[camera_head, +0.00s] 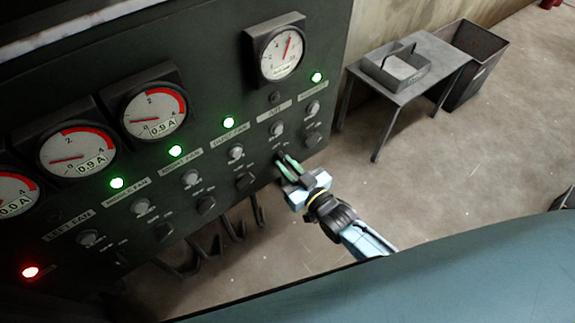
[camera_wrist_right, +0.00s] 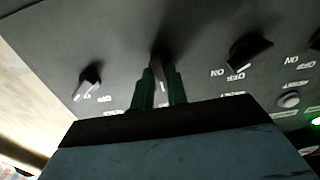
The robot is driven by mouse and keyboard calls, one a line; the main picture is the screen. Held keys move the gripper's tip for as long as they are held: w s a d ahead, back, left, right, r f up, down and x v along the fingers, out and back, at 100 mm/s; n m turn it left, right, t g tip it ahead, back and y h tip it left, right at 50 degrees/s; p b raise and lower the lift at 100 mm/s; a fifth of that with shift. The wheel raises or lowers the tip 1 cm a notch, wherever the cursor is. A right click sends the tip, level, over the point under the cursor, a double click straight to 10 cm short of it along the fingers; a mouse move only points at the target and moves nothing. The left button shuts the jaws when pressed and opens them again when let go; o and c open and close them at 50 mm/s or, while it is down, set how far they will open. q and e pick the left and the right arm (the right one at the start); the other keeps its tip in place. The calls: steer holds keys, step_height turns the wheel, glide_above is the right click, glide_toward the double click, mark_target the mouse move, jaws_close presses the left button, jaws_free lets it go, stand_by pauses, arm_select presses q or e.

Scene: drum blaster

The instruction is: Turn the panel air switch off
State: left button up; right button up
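The air switch (camera_wrist_right: 161,60) is a dark knob with a pale pointer edge, on the dark control panel in the right wrist view. My right gripper (camera_wrist_right: 160,88) has its green fingers on either side of this knob, closed against it as far as I can see. In the head view my right gripper (camera_head: 287,165) is at the panel below the AIR label (camera_head: 274,112) and hides the switch. The lamp above that label (camera_head: 275,97) is dark. My left gripper is in neither view.
Other lamps glow green, and the far left lamp (camera_head: 30,272) is red. Gauges sit above. A small table (camera_head: 424,72) and a bin (camera_head: 487,68) stand beyond the panel.

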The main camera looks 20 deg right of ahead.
steer(key=o, duration=0.4)
steer(key=shift+c, duration=0.2)
steer(key=v, duration=1.3)
steer(key=shift+s+p, duration=0.2)
steer(key=shift+p, duration=0.15)
steer(key=s+d+f+g+h, duration=0.1)
steer(key=s+d+f+g, duration=0.15)
steer(key=f, duration=0.55)
steer(key=s+d+f+m+g+h, duration=0.1)
steer(key=s+f+g+h, duration=0.2)
steer(key=f, duration=0.5)
steer(key=s+d+f+g, duration=0.1)
steer(key=s+f+g, duration=0.2)
steer(key=s+f, duration=0.35)
steer(key=s+d+f+g+h, duration=0.2)
steer(key=s+f+g, duration=0.5)
steer(key=s+f, duration=0.5)
steer(key=s, duration=0.5)
steer(key=shift+s+d+m+b, duration=0.15)
steer(key=shift+s+m+b, duration=0.2)
steer(key=shift+m+b, duration=0.05)
